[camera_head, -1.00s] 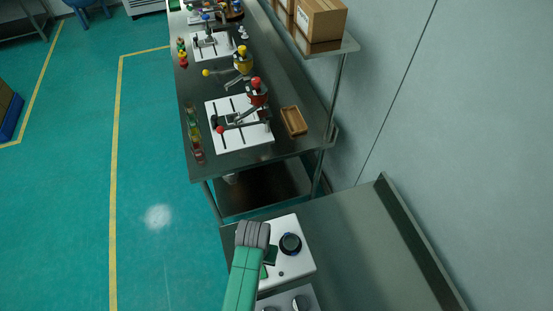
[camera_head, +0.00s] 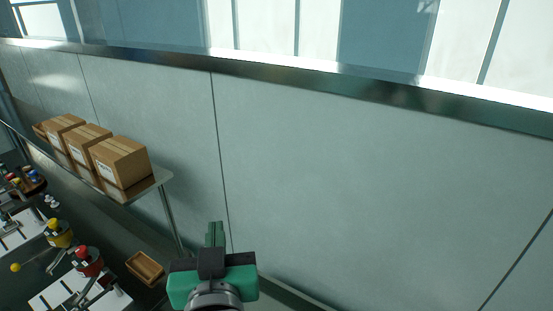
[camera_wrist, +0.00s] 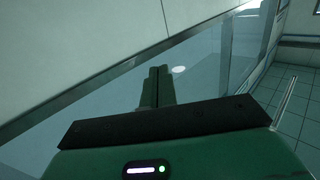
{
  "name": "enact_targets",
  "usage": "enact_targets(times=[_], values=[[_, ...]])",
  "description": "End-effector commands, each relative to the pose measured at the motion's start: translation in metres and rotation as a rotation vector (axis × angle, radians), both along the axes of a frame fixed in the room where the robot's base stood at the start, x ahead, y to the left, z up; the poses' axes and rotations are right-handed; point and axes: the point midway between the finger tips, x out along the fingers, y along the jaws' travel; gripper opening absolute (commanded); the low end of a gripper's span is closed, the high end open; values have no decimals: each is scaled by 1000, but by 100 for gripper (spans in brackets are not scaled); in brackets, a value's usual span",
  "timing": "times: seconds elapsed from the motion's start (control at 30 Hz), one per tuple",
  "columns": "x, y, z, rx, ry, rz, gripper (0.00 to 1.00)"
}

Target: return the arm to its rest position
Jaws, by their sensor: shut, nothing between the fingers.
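My gripper (camera_head: 215,232) shows at the bottom middle of the head view, green and black, raised in front of the grey wall. Its two narrow fingers point up and lie together, with nothing between them. In the wrist view my gripper (camera_wrist: 156,86) shows its fingers side by side and closed, with the wall and a window around them. It touches nothing that I can see. The vibrating sieve is not clearly in view now.
Several cardboard boxes (camera_head: 119,160) stand on a shelf (camera_head: 163,177) at the left. Below are a wooden tray (camera_head: 145,267) and devices with a red knob (camera_head: 82,252) and a yellow knob (camera_head: 54,224). The wall (camera_head: 350,190) fills the right; the space before it looks clear.

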Motion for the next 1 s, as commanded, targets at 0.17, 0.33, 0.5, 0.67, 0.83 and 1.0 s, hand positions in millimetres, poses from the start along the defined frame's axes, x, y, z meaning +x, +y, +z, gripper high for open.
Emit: enact_targets(times=[0.17,0.33,0.5,0.67,0.83,1.0], values=[[-63,-61,127,47,-365,-98,0],[-118,-91,188,62,-579,-154,0],[-136,-98,204,64,-641,-169,0],[-136,-98,203,63,-640,-169,0],[-135,-98,203,64,-638,-168,0],[-135,-98,203,64,-637,-168,0]])
